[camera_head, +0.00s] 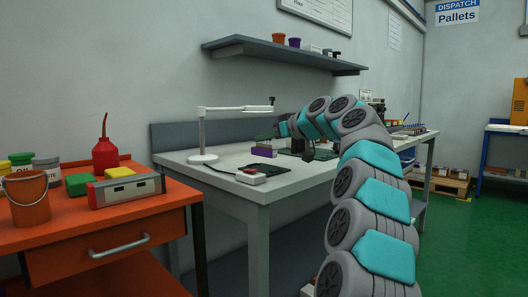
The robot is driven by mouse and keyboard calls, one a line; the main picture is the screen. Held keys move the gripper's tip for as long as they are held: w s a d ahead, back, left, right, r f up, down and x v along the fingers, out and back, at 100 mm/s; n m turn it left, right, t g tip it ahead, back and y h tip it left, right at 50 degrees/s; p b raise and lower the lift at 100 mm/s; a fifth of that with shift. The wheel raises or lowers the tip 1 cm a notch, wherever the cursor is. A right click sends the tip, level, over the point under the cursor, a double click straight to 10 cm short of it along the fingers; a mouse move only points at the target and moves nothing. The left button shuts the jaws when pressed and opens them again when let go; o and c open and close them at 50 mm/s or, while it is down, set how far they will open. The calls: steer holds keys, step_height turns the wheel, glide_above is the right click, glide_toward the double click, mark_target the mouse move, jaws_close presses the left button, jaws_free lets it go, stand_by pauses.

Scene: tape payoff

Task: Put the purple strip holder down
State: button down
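The purple strip holder (264,152) is a small, low block on the pale workbench (310,176), between the white lamp and my arm. My arm reaches over the bench from the right. My gripper (268,137) is at the arm's far end, small and dark, just above the purple strip holder in the picture. Whether it touches or grips the holder is too small to tell, and its fingers cannot be made out.
A white desk lamp (202,139) stands left on the bench. A black mat with a small white-and-red device (251,174) lies in front. Dark equipment (300,147) is right of the holder. A shelf (285,54) hangs above. An orange cart (110,222) stands left.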

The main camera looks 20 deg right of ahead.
mark_target(265, 148)
steer(key=shift+f, duration=1.75)
steer(key=shift+f+b, duration=0.2)
steer(key=shift+b, duration=0.2)
steer(key=c, duration=1.1)
jaws_free()
steer(key=shift+r, duration=0.1)
steer(key=shift+o, duration=0.2)
steer(key=shift+r+p, duration=0.2)
steer(key=shift+p, duration=0.1)
steer(key=b+v, duration=0.1)
steer(key=v, duration=1.1)
